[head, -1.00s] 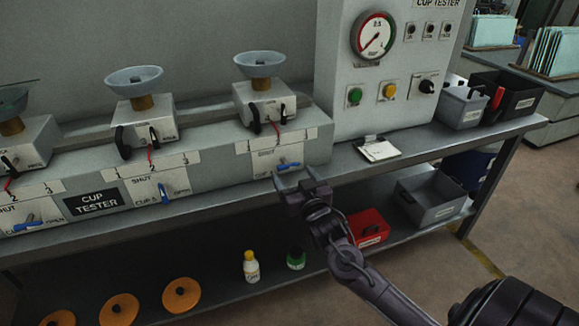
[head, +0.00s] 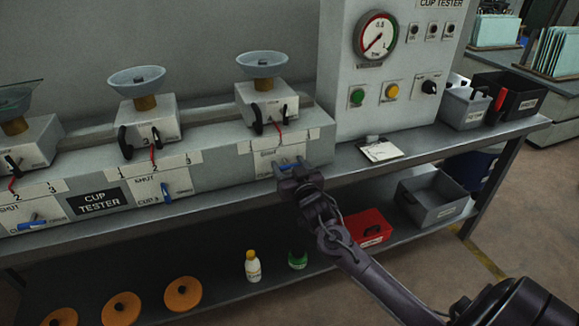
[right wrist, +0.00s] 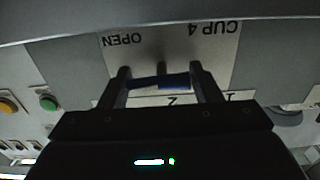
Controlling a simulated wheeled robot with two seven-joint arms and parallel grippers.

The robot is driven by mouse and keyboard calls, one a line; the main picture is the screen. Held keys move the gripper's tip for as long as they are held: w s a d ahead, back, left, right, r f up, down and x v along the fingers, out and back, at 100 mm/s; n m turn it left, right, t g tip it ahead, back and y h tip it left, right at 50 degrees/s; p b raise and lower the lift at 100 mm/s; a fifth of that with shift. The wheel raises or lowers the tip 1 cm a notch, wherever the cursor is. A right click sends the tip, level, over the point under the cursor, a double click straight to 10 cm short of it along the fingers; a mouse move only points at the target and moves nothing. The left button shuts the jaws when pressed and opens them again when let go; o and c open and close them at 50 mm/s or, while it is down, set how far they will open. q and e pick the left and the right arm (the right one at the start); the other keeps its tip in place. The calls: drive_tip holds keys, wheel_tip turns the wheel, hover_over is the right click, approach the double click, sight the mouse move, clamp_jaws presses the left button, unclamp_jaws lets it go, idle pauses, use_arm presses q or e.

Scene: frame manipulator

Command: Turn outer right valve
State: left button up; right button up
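The outer right valve has a blue handle (head: 287,167) on the white plate below the rightmost cup, on the bench's front face. The handle lies roughly level. My right gripper (head: 290,167) is at this valve. In the right wrist view, upside down, the right gripper (right wrist: 162,84) is open, with one finger beyond each end of the blue handle (right wrist: 160,82). The plate (right wrist: 172,48) there reads CUP 4 and OPEN. I cannot tell whether either finger touches the handle. My left gripper is not in view.
Two more blue-handled valves, the middle one (head: 167,194) and the left one (head: 33,224), are further left. A gauge panel (head: 385,110) stands right of the valve. A clipboard (head: 380,150) lies on the bench top. A red box (head: 368,228) sits on the lower shelf.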

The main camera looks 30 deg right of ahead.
drive_tip(key=shift+n, duration=0.3)
drive_tip(key=shift+c, duration=0.3)
drive_tip(key=n+p, duration=0.2)
drive_tip(key=n, duration=0.1)
drive_tip(key=shift+r, duration=0.2)
drive_tip(key=n+p, duration=0.2)
drive_tip(key=n, duration=0.3)
drive_tip(key=n+p, duration=0.2)
drive_tip(key=n, duration=0.3)
drive_tip(key=shift+a, duration=0.15)
drive_tip(key=shift+f+n+p, duration=0.1)
drive_tip(key=shift+n+p, duration=0.45)
drive_tip(key=shift+n, duration=1.65)
drive_tip(key=o, duration=0.9)
